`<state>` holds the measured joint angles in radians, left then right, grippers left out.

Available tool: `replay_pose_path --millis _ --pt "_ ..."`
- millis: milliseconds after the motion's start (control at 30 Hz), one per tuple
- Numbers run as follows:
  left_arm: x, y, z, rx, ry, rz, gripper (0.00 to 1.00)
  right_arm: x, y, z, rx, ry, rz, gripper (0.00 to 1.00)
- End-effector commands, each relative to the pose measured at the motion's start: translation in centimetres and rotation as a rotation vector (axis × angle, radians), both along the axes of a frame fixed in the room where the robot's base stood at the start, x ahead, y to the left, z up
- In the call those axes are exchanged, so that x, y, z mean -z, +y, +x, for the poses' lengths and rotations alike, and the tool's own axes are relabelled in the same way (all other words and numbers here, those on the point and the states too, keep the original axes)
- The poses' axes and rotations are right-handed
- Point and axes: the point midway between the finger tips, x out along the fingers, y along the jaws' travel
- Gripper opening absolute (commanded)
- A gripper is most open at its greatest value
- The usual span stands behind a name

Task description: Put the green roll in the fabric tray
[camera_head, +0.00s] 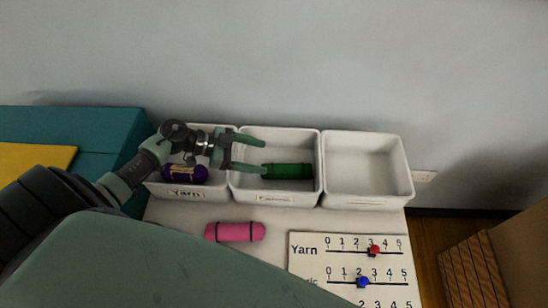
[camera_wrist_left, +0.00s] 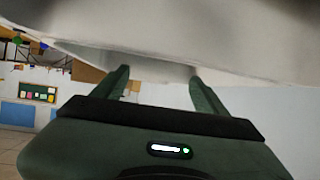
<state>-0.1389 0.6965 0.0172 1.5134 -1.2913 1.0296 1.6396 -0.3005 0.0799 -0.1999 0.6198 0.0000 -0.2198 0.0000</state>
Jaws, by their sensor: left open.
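The green roll (camera_head: 287,171) lies on the floor of the middle white tray (camera_head: 274,197), whose front label is too small to read surely. My left gripper (camera_head: 264,156) is over the left side of that tray, fingers pointing right. It is open, with nothing between its fingers, and the roll's left end is close to the lower fingertip. Whether they touch I cannot tell. In the left wrist view the two fingers (camera_wrist_left: 158,88) are apart, with a pale surface beyond them. My right gripper does not show.
The left tray (camera_head: 188,193), labelled Yarn, holds a purple yarn skein (camera_head: 185,174). The right tray (camera_head: 366,201) is empty. A pink roll (camera_head: 235,232) lies on the table in front. A board with sliders (camera_head: 350,263) lies at front right. A wall stands behind.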

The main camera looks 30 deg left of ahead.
Motion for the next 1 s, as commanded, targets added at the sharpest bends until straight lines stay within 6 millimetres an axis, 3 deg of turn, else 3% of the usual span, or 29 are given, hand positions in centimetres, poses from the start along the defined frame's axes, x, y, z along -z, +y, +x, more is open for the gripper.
replay_pose_path --millis 100,300,1000 --pt "-0.7 1.5 -1.1 0.001 0.002 0.004 0.73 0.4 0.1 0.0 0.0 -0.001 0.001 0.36" --pt "-1.5 2.7 -1.8 0.001 0.0 0.001 0.73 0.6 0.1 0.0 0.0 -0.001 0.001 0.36" --pt "-1.6 2.8 -1.8 0.001 0.0 -0.001 0.73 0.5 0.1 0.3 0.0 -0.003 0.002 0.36"
